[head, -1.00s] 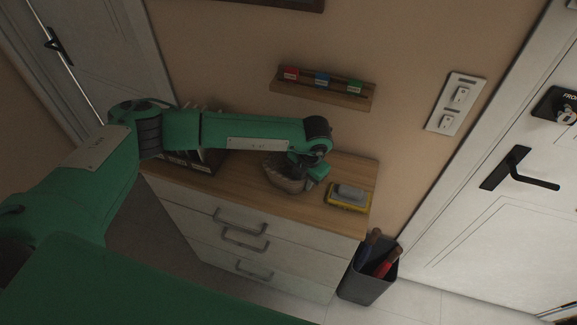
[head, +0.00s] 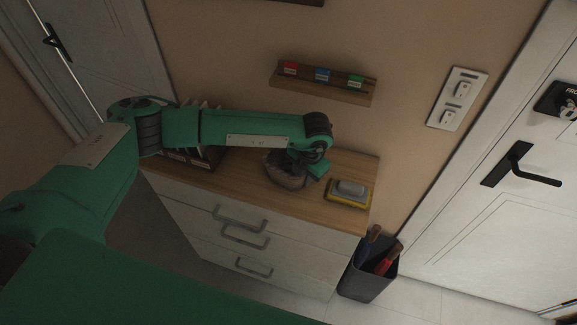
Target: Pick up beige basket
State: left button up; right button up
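The beige basket (head: 283,172), a small round greyish-brown one, is at the wooden top of the dresser (head: 240,188), tilted against my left gripper. My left gripper (head: 309,168) points down at the basket's right side and appears shut on its rim. Its fingertips are partly hidden by the wrist and the basket. I cannot tell clearly whether the basket's underside is clear of the wood. My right gripper is not in view.
A yellow and grey box-like item (head: 349,192) lies right of the basket. A dark file rack (head: 192,160) stands behind my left forearm. A wall shelf (head: 322,84) hangs above. A dark bin (head: 366,275) with tools stands on the floor beside the dresser.

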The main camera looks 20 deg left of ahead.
pick_arm(q)
grip_shut()
jog(key=shift+s, duration=0.1)
